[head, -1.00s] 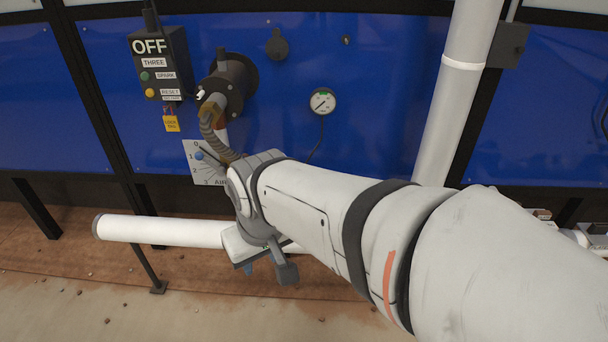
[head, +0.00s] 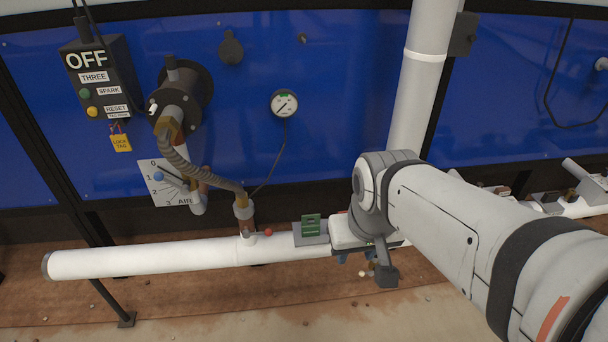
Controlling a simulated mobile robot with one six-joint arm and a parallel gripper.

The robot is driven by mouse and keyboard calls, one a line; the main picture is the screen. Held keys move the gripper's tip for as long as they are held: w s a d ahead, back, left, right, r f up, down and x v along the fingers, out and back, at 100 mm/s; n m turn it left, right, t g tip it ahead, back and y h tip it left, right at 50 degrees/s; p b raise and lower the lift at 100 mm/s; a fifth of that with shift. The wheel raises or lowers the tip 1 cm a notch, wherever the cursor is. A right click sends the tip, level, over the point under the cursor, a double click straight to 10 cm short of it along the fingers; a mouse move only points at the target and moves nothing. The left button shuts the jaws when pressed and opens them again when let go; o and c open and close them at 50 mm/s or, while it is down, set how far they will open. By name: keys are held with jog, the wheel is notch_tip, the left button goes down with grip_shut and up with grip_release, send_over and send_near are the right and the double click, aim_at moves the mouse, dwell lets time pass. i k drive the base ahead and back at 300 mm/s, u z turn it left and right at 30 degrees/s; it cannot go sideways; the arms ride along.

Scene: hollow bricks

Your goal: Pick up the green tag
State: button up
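The green tag (head: 311,224) stands on a small grey plate (head: 309,240) at the white pipe, just left of my wrist. It looks like a small green rectangle with pale lines. My gripper (head: 347,250) is at the end of the arm, just right of the tag and close to the pipe. Its fingers are mostly hidden behind the wrist, so I cannot tell whether they are open or whether they touch anything. The tag appears apart from the wrist housing.
The white horizontal pipe (head: 150,258) runs below the blue panel (head: 340,60). A corrugated hose (head: 200,178) drops onto it, beside a small red knob (head: 268,232). A thick white upright pipe (head: 420,90) stands behind my wrist. A yellow lock tag (head: 121,143) hangs below the OFF box (head: 97,75).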

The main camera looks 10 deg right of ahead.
aim_at(308, 230)
jog(key=u, duration=0.05)
jog(key=i, duration=1)
jog(key=z, duration=0.05)
